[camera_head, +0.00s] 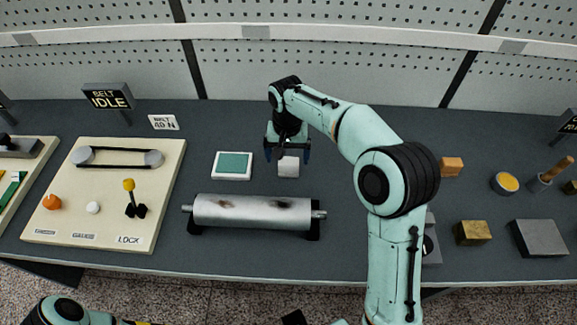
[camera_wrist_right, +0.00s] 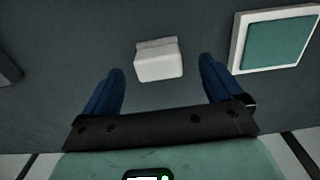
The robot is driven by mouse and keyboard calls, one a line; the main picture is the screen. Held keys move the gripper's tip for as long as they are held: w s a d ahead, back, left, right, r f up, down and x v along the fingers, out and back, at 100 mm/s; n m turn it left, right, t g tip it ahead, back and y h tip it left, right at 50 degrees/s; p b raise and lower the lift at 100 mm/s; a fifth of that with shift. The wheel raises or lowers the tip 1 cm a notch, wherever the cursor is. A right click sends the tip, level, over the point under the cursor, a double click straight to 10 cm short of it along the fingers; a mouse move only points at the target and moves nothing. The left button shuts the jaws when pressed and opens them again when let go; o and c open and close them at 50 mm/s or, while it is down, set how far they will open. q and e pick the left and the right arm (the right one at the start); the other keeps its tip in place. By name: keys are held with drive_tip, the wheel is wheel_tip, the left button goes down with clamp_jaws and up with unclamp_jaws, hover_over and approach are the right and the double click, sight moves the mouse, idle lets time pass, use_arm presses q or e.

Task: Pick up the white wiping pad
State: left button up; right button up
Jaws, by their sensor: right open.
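The white wiping pad (camera_head: 288,168) is a small white block on the dark bench, just behind the metal roller. In the right wrist view the pad (camera_wrist_right: 159,61) lies ahead of the fingertips, roughly centred between them. My right gripper (camera_head: 288,154) is open and empty, above the bench close to the pad. Its two blue fingers (camera_wrist_right: 162,72) are spread apart in the right wrist view and do not touch the pad. My left gripper is not in view; only a part of my left arm shows at the bottom left.
A white-rimmed tray with a green inside (camera_head: 218,176) lies left of the pad. The stained roller (camera_head: 254,212) rests on supports in front. A belt board (camera_head: 160,205) stands further left. A yellow-topped tin (camera_head: 508,183), brass block (camera_head: 472,232) and grey block (camera_head: 540,238) are at the right.

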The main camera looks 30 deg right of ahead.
sight(288, 160)
drive_tip(key=f, duration=0.4)
drive_tip(key=shift+w+d+f, duration=0.2)
drive_tip(key=shift+w+d, duration=0.05)
drive_tip(key=shift+d, duration=0.05)
drive_tip(key=c, duration=1)
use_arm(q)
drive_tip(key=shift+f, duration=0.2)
use_arm(e)
drive_tip(key=shift+c, duration=0.2)
drive_tip(key=shift+r, duration=0.2)
use_arm(q)
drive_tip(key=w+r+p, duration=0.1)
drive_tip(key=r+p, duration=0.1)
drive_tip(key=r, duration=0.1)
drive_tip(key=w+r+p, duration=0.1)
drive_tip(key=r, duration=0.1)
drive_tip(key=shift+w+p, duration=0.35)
drive_tip(key=shift+p, duration=0.05)
use_arm(e)
wheel_tip(288, 160, up, 20)
drive_tip(key=shift+f, duration=0.15)
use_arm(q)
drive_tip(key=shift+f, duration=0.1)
